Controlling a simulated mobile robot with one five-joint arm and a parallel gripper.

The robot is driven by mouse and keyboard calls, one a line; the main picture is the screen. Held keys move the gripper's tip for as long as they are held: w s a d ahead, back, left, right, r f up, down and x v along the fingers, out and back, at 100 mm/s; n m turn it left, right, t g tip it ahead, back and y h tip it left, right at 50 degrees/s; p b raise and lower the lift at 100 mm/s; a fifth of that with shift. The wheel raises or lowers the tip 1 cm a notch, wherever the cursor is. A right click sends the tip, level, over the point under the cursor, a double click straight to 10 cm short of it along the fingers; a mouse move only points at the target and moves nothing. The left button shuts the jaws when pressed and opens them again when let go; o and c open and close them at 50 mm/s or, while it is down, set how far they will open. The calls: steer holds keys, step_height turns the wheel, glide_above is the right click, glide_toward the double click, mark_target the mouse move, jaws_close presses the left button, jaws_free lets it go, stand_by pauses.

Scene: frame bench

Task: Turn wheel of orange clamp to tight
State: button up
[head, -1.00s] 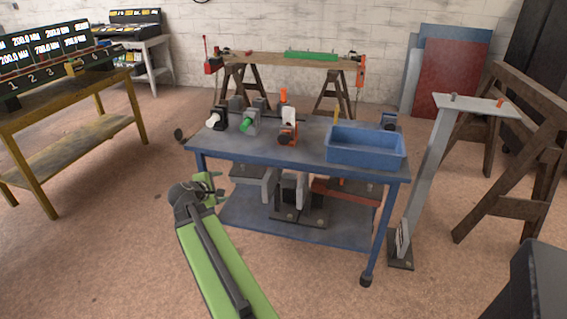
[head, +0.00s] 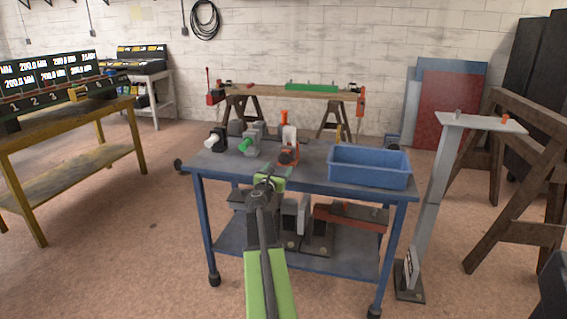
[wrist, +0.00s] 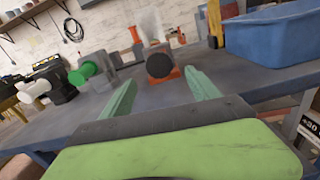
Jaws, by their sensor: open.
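The orange clamp (head: 288,150) stands on the blue bench, between the green-handled clamp and the blue bin. In the wrist view its dark round wheel (wrist: 159,62) faces me, with the orange body (wrist: 170,76) behind and below it. My gripper (head: 268,180) is at the front edge of the bench, below and in front of the orange clamp. In the wrist view my gripper (wrist: 160,97) has its two green fingers spread apart with nothing between them. The wheel lies beyond the fingertips, between them in the picture and not touched.
A clamp with a green handle (head: 246,144) and one with a white handle (head: 211,142) stand to the left. A blue bin (head: 368,166) stands on the right of the blue bench (head: 315,183). A grey post (head: 432,190) stands to the right.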

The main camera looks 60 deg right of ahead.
mark_target(284, 160)
steer(key=x, duration=0.8)
steer(key=shift+c, duration=0.2)
